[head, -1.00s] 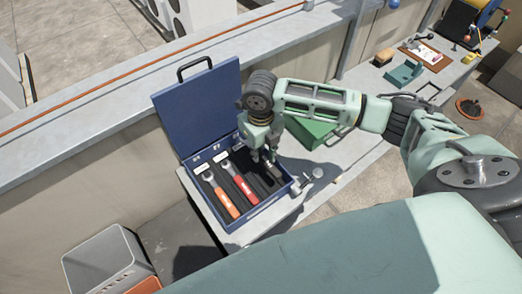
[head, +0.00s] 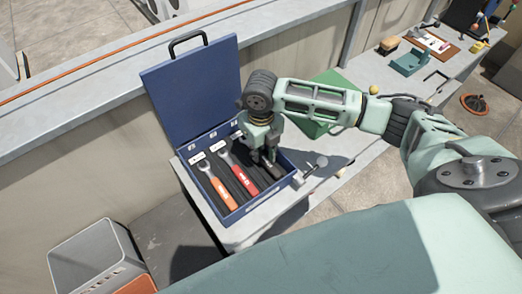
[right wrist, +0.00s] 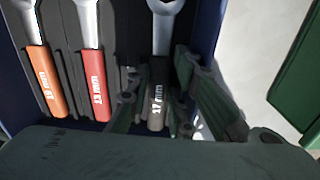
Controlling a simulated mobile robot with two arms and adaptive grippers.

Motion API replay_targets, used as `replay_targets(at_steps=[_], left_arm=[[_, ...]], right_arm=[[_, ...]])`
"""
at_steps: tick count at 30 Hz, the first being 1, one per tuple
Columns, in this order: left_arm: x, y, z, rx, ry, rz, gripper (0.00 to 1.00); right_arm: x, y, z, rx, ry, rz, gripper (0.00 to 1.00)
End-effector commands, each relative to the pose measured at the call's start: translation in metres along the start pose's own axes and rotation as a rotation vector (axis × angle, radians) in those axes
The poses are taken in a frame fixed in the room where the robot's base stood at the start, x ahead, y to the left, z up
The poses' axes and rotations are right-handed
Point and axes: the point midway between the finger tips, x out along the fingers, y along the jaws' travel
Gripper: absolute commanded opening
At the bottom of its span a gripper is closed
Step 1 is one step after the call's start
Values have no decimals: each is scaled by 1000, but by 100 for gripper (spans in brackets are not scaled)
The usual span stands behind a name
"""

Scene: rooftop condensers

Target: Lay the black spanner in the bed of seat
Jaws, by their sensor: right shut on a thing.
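The black spanner (right wrist: 158,95), marked 17 mm, shows best in the right wrist view, with its steel head at the top. My right gripper (head: 266,160) is shut on its handle, over the right part of the open blue toolbox (head: 190,85). The head view mostly hides this spanner behind the gripper. I cannot tell whether it touches the dark insert. The orange spanner (head: 217,184) and the red spanner (head: 241,170) lie in beds to its left. A dark empty bed (right wrist: 116,40) shows between the red and black ones. My left gripper is not in view.
The toolbox stands on a grey bench near its front end. A metal fitting (head: 312,168) lies just right of it, and a green case (head: 325,122) is behind my right arm. Smaller items, including a teal tool (head: 409,63), stand farther along. A grey crate (head: 95,258) is at lower left.

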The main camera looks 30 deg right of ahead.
Motion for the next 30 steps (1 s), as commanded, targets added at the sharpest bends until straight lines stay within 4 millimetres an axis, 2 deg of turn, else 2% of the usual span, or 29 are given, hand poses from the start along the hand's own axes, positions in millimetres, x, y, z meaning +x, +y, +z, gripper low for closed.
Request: replay_targets(at_steps=[30], left_arm=[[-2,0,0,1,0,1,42]], right_arm=[[8,0,0,0,0,0,0]])
